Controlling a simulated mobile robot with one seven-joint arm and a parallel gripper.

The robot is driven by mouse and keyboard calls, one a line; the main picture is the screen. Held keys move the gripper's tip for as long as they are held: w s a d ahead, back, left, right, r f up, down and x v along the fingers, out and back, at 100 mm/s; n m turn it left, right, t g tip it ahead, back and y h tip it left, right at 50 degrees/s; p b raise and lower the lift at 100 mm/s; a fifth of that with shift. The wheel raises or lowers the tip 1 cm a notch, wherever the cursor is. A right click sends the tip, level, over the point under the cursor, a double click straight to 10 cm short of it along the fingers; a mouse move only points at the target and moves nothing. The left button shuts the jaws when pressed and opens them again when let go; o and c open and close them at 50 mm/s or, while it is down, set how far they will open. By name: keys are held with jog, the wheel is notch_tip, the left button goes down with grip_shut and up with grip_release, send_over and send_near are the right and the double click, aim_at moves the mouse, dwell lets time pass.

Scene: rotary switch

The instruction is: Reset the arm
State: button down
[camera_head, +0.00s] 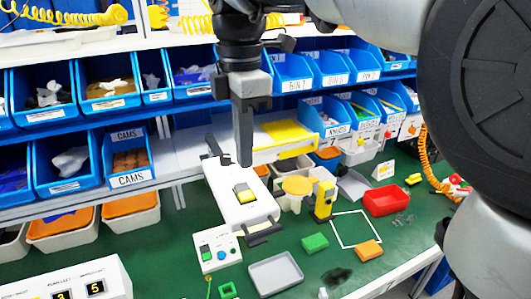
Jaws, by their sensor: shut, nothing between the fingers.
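My gripper (244,158) points down at the upper middle of the view, its dark fingers together and empty. It hangs in front of the shelf and above the back of a white machine (230,207) with a yellow and black panel on top. A small white control box (217,250) with a green button and a few other controls sits at the front of that machine. Which control is the rotary switch is too small to tell.
Blue bins (48,94) line the shelves behind. The green bench top (155,268) holds a grey tray (275,273), a red bin (386,199), a green block (315,242) and an orange block (368,250). A white counter box (75,284) stands at front left.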

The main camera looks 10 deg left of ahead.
jog(key=s+d+f+m+t, duration=0.1)
jog(key=s+d+m, duration=0.1)
jog(key=d+m, duration=0.45)
jog(key=s+d+f+m+t, duration=0.1)
jog(key=s+d+m+t, duration=0.15)
jog(key=d+m, duration=0.45)
jog(key=s+d+f+m+t, duration=0.2)
jog(key=s+d+f+m, duration=0.4)
jog(key=d+m, duration=0.4)
jog(key=shift+s+f+m, duration=0.4)
jog(key=shift+s+m, duration=0.05)
jog(key=shift+s, duration=0.15)
